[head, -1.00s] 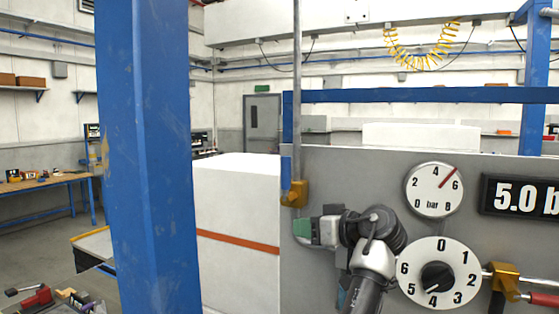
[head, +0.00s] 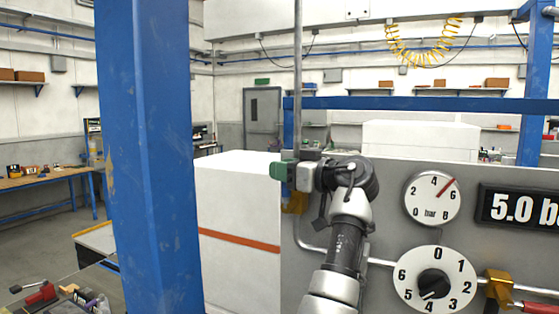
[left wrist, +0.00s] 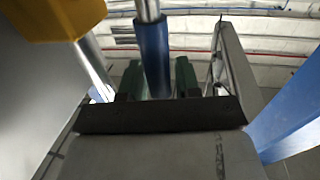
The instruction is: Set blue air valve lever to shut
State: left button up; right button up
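The blue air valve lever (head: 286,188) stands upright at the left edge of the grey panel, above its brass valve body (head: 297,203). My left gripper (head: 281,171) is at the lever's height and hides its upper part in the head view. In the left wrist view, the lever's blue sleeve (left wrist: 153,55) lies between the two green fingers of my left gripper (left wrist: 159,78). The fingers look open, with a narrow gap at the right; contact is not clear. The brass body (left wrist: 55,15) shows at the upper left there. My right gripper is not in view.
The panel carries a round pressure gauge (head: 432,198), a 5.0 display (head: 522,208), a numbered dial (head: 434,281) and another brass fitting (head: 497,287) at the right. A vertical grey pipe (head: 298,80) rises above the valve. A blue post (head: 150,160) stands at the left.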

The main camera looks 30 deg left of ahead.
pick_arm(q)
jog(key=shift+w+a, duration=0.1)
jog(key=shift+a, duration=0.5)
grip_shut()
